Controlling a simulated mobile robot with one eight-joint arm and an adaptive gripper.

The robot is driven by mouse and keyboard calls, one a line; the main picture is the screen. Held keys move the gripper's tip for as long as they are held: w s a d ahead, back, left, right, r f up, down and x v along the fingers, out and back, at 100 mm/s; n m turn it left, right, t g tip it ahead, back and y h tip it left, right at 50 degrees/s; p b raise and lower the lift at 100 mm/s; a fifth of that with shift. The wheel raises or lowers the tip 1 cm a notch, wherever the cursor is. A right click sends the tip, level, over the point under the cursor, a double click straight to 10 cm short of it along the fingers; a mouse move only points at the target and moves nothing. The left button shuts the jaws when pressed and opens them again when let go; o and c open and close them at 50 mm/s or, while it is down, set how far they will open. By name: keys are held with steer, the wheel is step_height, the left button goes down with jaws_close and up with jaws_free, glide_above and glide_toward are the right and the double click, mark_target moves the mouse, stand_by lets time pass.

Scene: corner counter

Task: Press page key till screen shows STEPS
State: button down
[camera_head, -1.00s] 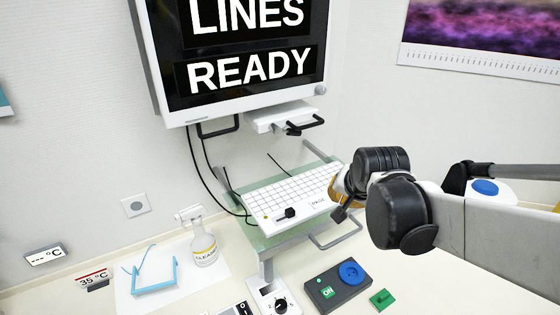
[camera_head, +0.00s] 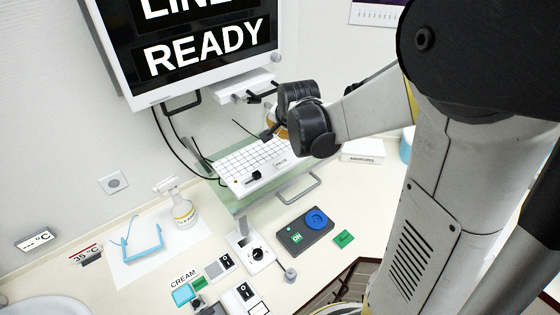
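The screen (camera_head: 190,40) hangs on the wall at the upper left and shows "LINES", cut off by the picture's top edge, above "READY". The white keyboard (camera_head: 240,162) lies on a glass shelf below it. The page key (camera_head: 281,163), with small lettering, is near the keyboard's right end. My gripper (camera_head: 270,135) is at the keyboard's upper right edge, mostly hidden behind my black wrist joint. Its fingers are too small and covered to tell whether they are open, or whether they touch a key.
A dark box with a green ON button and blue knob (camera_head: 317,218) sits on the counter below the shelf. A spray bottle (camera_head: 184,208) and blue holder (camera_head: 143,243) stand left. Switches and a dial (camera_head: 257,254) are in front. A white box (camera_head: 362,151) lies right.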

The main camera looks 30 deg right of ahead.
mark_target(278, 158)
steer(key=shift+f+b, duration=3.4)
steer(key=shift+f, duration=1)
steer(key=shift+f, duration=0.1)
steer(key=shift+f+b, duration=0.3)
steer(key=shift+b, duration=0.15)
steer(key=shift+f+b, duration=0.45)
steer(key=shift+r, duration=0.15)
steer(key=shift+r+p, duration=0.6)
steer(key=shift+r, duration=0.15)
steer(key=shift+r+p, duration=1.85)
steer(key=shift+r, duration=0.7)
